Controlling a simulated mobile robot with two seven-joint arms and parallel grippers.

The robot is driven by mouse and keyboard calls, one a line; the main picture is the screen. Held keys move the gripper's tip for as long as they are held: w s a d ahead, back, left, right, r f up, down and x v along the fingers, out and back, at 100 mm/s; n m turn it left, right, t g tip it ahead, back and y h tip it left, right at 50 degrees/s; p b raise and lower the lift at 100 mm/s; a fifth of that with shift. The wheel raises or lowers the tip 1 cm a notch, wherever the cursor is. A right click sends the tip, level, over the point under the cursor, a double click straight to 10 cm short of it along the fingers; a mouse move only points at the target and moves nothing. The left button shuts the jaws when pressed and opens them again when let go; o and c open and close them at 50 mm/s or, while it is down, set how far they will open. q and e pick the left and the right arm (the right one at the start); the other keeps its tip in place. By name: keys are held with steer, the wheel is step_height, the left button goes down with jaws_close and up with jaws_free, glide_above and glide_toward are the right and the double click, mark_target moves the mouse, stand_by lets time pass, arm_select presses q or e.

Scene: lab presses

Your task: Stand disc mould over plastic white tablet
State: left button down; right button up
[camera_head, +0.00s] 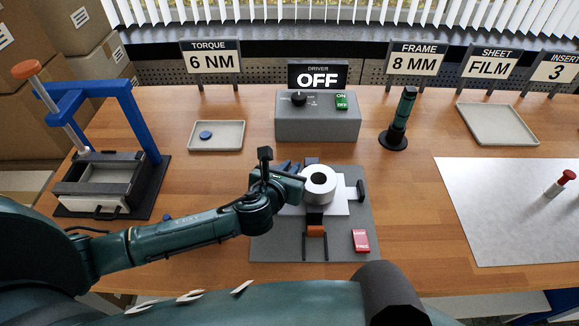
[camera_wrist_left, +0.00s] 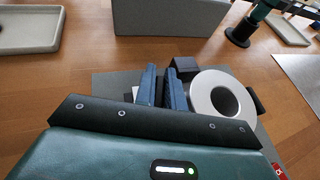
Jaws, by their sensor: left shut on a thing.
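The disc mould (camera_head: 320,184) is a thick silver-white ring with a dark bore, upright over the pale cross-shaped plate of the grey fixture (camera_head: 275,247). It also shows in the left wrist view (camera_wrist_left: 222,98). My left gripper (camera_head: 298,168) is at the ring's left side. Its blue fingers (camera_wrist_left: 163,87) are nearly together, shut on the mould's left side; the grip itself is largely hidden. I cannot tell whether the ring rests on the plate or hangs just above it. My right gripper is not in view.
Dark stops stand around the fixture, one at the right (camera_head: 361,190). A red block (camera_head: 360,240) lies at its front right. A grey driver box (camera_head: 317,122) stands behind, with a tray (camera_head: 216,147) to its left and a dark green tool (camera_head: 399,118) to its right.

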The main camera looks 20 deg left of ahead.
arm_select(q)
steer(key=shift+f, duration=0.4)
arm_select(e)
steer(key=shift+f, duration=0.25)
arm_select(q)
steer(key=c, duration=1.5)
jaws_free()
steer(key=shift+o, duration=0.5)
steer(key=shift+f, duration=0.2)
steer(key=shift+s+r, duration=0.15)
steer(key=shift+s, duration=0.15)
steer(key=v, duration=1.2)
steer(key=shift+s+r, duration=0.2)
steer(key=shift+s, duration=0.1)
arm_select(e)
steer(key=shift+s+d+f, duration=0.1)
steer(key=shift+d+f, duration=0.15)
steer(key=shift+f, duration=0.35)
